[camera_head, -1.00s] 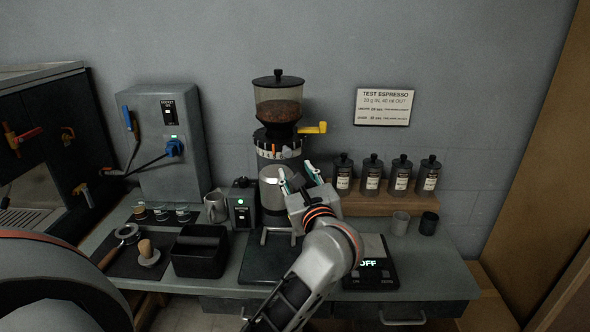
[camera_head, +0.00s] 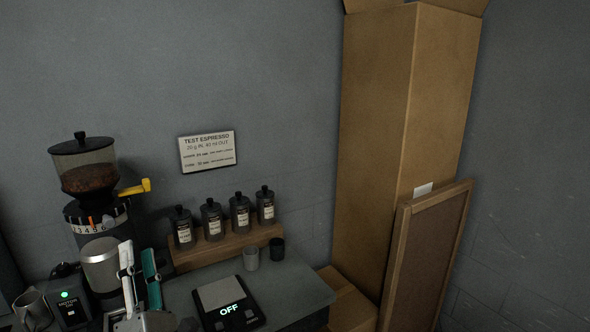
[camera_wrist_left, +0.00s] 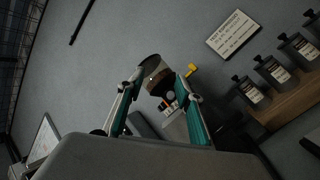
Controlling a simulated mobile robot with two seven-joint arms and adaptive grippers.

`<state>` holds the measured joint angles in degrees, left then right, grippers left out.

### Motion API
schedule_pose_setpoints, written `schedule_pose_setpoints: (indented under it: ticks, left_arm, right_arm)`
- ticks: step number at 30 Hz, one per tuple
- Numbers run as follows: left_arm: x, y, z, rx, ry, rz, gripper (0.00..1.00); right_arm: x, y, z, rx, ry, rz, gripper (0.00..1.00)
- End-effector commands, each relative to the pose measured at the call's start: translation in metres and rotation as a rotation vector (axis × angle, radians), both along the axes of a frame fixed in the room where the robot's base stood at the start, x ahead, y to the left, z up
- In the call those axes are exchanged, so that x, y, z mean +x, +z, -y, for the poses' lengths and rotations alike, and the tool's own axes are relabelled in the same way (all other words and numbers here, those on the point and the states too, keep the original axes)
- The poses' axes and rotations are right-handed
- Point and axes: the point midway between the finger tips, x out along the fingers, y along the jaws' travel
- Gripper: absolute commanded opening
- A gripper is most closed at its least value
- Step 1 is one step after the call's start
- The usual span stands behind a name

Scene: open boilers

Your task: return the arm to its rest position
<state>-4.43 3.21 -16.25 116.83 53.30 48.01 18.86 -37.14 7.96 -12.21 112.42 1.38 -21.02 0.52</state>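My left gripper (camera_head: 139,272) shows at the bottom left of the head view, in front of the coffee grinder (camera_head: 92,180). Its two white and teal fingers point up and stand apart. In the left wrist view the fingers of this gripper (camera_wrist_left: 158,92) are spread with nothing held between them. The grinder (camera_wrist_left: 157,75) shows beyond the gap, apart from the fingers. The rest of my left arm is cut off below the head view. My right gripper is in neither view.
A scale (camera_head: 228,303) reading OFF lies right of the gripper on the counter (camera_head: 293,285). Several dark canisters (camera_head: 213,220) stand on a wooden shelf (camera_head: 190,256), with two small cups (camera_head: 277,248) beside it. A tall cardboard box (camera_head: 380,140) and a framed board (camera_head: 432,255) stand right.

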Motion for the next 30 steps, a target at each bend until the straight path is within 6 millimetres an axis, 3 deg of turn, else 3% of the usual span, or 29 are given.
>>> schedule_pose_setpoints:
  ticks: [4,9,13,18,21,24,30]
  left_arm:
    - [-0.009,-0.07,0.063,0.54,-0.014,-0.245,0.36]
    - [-0.033,-0.173,0.113,1.071,-0.07,-0.48,0.36]
    - [-0.064,-0.256,0.129,1.417,-0.136,-0.634,0.36]
    - [-0.118,-0.352,0.126,1.816,-0.238,-0.797,0.36]
    - [-0.147,-0.392,0.117,1.991,-0.294,-0.863,0.36]
    - [-0.169,-0.417,0.109,2.113,-0.335,-0.905,0.36]
    - [-0.185,-0.433,0.101,2.196,-0.365,-0.932,0.36]
  right_arm:
    - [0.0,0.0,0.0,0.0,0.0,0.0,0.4]
    - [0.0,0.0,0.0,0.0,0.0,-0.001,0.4]
    - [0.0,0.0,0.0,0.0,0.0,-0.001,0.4]
    - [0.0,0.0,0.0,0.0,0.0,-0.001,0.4]
    - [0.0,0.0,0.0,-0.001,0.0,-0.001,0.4]
    - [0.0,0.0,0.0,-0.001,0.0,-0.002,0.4]
    - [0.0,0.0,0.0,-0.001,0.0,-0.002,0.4]
